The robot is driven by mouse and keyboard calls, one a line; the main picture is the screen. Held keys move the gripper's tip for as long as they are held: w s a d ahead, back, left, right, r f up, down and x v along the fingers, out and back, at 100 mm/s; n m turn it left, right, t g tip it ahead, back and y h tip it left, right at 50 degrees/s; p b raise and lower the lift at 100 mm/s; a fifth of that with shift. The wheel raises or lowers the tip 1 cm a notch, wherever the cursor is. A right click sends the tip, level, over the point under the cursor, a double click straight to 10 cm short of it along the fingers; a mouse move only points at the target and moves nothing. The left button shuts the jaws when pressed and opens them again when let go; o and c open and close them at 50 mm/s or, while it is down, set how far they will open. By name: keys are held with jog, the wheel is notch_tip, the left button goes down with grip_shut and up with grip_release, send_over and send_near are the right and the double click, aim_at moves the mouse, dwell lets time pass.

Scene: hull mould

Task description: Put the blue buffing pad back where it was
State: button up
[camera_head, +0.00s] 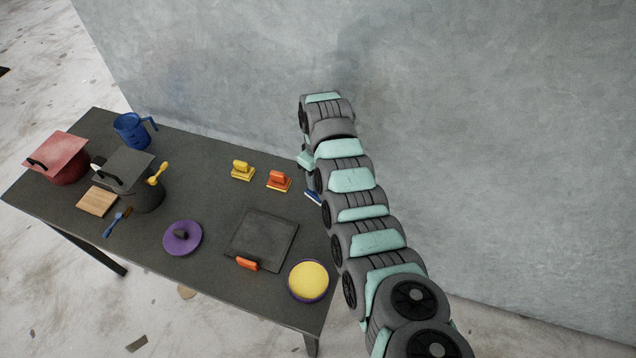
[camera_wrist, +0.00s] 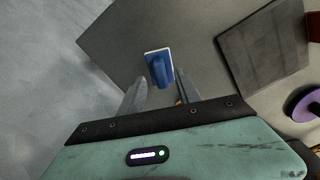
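The blue buffing pad (camera_wrist: 160,68) has a blue handle on a flat base with a pale edge. It lies on the dark table (camera_wrist: 120,35) in the wrist view, just beyond and between my fingertips. In the head view the pad (camera_head: 313,197) shows at the right end of the table, partly hidden by my arm. My gripper (camera_wrist: 160,77) is open, with a finger to each side of the handle and gaps visible. In the head view my gripper (camera_head: 309,175) is mostly hidden by my arm, above the pad.
An orange pad (camera_head: 279,181) and a yellow pad (camera_head: 243,171) stand left of the blue pad in a row. A dark square board (camera_head: 263,238), an orange-handled item (camera_head: 247,264), a yellow disc (camera_head: 308,280) and a purple lid (camera_head: 183,238) lie nearer. Pots stand left.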

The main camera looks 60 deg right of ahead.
notch_tip(320, 180, up, 8)
jog(key=shift+f, duration=0.1)
